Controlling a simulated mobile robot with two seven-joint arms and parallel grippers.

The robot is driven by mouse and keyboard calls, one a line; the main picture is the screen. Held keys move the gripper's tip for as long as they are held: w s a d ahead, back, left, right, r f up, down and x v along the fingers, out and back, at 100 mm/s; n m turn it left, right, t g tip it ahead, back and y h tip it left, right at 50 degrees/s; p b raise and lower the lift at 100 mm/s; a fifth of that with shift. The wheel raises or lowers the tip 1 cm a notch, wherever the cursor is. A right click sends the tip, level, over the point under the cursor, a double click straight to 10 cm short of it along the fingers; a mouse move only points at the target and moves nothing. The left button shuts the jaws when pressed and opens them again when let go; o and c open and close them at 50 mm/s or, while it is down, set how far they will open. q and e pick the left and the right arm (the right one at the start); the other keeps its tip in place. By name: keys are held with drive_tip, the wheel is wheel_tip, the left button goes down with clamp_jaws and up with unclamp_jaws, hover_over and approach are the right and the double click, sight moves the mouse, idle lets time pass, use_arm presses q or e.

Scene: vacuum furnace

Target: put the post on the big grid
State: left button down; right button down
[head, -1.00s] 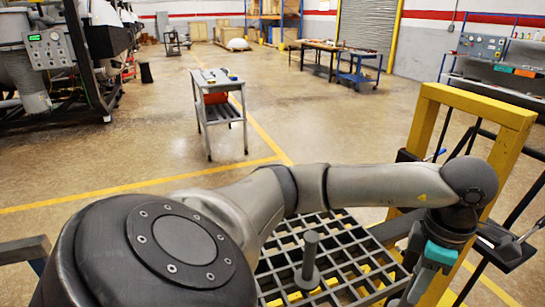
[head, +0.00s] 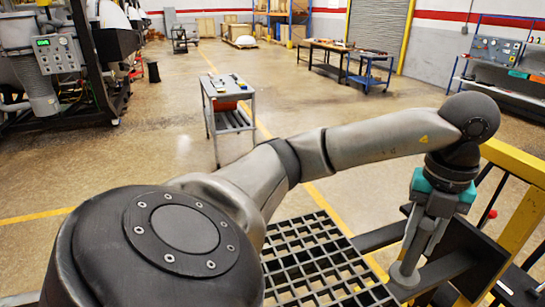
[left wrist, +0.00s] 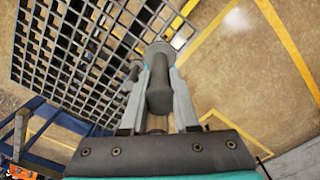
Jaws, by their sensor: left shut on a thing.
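My left gripper (head: 420,238) is shut on a grey post and points down in the head view. The post's round base disc (head: 404,275) shows below the fingers, to the right of the big grid's edge. In the left wrist view the held post (left wrist: 160,92) lies between the fingers, its disc overlapping the grid's edge. The big grid (head: 320,258) is a dark open lattice, partly hidden by my left arm. It also shows in the left wrist view (left wrist: 85,45), where another dark post (left wrist: 133,71) appears to stand on it. My right gripper is out of view.
A yellow frame (head: 520,228) and dark bars stand at the right, close to the gripper. A small grey cart (head: 228,112) stands ahead on open floor. Workbenches (head: 345,62) are far back. A blue frame (left wrist: 40,122) shows in the left wrist view.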

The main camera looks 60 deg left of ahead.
sight(407, 267)
use_arm(q)
drive_tip(key=shift+a+r, duration=0.1)
drive_tip(key=shift+r, duration=0.1)
drive_tip(key=shift+f, duration=0.4)
wheel_tip(407, 267, down, 19)
drive_tip(key=shift+f, duration=0.25)
drive_tip(key=c, duration=0.7)
unclamp_jaws()
drive_tip(key=shift+o, duration=0.2)
wheel_tip(407, 267, up, 12)
drive_tip(key=shift+r+b, duration=0.15)
drive_tip(key=shift+b, duration=0.35)
